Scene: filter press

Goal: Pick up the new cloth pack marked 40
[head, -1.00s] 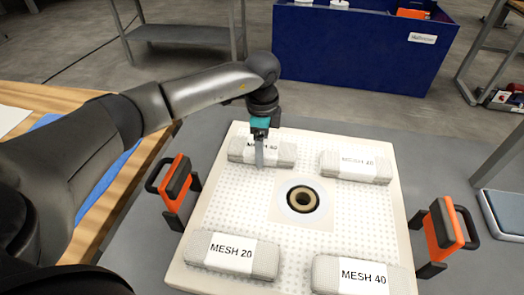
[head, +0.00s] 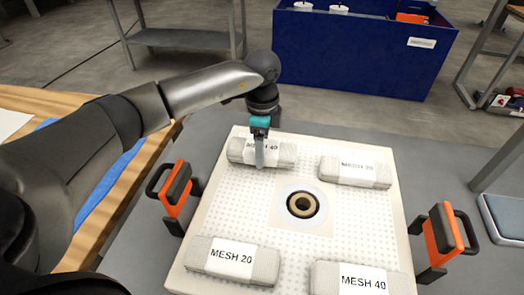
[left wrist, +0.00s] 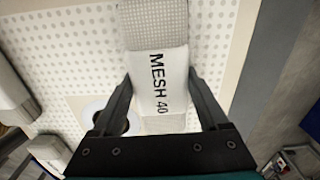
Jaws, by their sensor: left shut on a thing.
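A grey cloth pack with a white band marked MESH 40 (head: 285,154) lies at the far left corner of the white perforated plate (head: 240,203). My left gripper (head: 260,163) is shut on this pack, with a finger on either side of its band. The pack also shows between the fingers in the left wrist view (left wrist: 163,75), its print readable. I cannot tell whether it is lifted off the plate. A second pack marked MESH 40 (head: 345,281) lies at the near right corner. My right gripper is not in view.
Packs marked MESH 20 lie at the near left (head: 232,260) and the far right (head: 356,171). A round dark-rimmed hole (head: 302,204) is in the plate's middle. Orange handles stand left (head: 176,188) and right (head: 442,235). A blue bin (head: 362,55) stands behind.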

